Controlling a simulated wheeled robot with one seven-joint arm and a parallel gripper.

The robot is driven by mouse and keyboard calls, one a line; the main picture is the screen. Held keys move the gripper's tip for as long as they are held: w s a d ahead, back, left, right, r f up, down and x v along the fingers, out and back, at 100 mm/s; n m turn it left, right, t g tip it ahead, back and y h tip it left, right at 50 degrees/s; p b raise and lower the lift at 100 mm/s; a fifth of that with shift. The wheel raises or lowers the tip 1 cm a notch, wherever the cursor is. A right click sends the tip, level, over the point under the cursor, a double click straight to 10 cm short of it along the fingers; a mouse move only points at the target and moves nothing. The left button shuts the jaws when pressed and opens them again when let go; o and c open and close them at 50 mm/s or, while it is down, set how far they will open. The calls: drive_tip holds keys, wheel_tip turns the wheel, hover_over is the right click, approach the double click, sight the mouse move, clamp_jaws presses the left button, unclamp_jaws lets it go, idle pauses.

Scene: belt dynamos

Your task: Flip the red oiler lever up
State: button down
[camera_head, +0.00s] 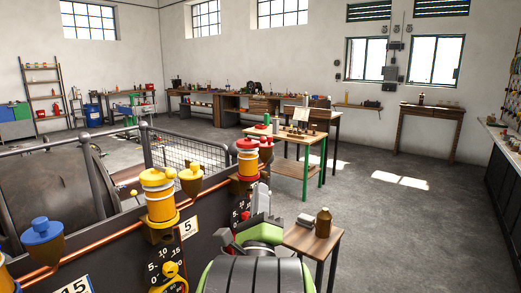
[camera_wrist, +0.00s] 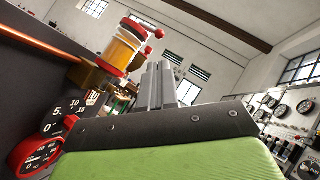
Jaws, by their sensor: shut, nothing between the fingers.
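The red oiler (camera_head: 247,162) stands on the dark machine panel, with a red cap and an amber glass body. It fills the upper left of the wrist view (camera_wrist: 120,50). A small red ball-ended lever (camera_wrist: 157,33) sticks out to the right from its cap, roughly sideways; a second red ball shows just below it. My gripper (camera_head: 263,188) is just in front of and below the red oiler in the head view. In the wrist view its grey fingers (camera_wrist: 160,70) are together and empty, right of the oiler, with a visible gap to the lever.
A yellow oiler (camera_head: 160,200) and a blue-capped cup (camera_head: 42,232) stand along the same panel, beside a copper pipe. A red-rimmed gauge (camera_wrist: 38,150) is low on the panel. A small table with a brown bottle (camera_head: 323,222) stands right of my arm. Open floor lies beyond.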

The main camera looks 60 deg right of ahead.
sight(263, 141)
drive_tip(key=p+x, duration=0.3)
drive_tip(key=x, duration=0.2)
drive_tip(key=p+x, duration=0.4)
drive_tip(key=x, duration=0.2)
drive_tip(key=shift+s+a+r, duration=0.1)
drive_tip(key=shift+a+r, duration=0.05)
drive_tip(key=shift+r, duration=0.1)
drive_tip(key=shift+w+d+r+p, duration=0.15)
drive_tip(key=shift+w+d+p, duration=0.1)
drive_tip(key=shift+d+p, duration=0.3)
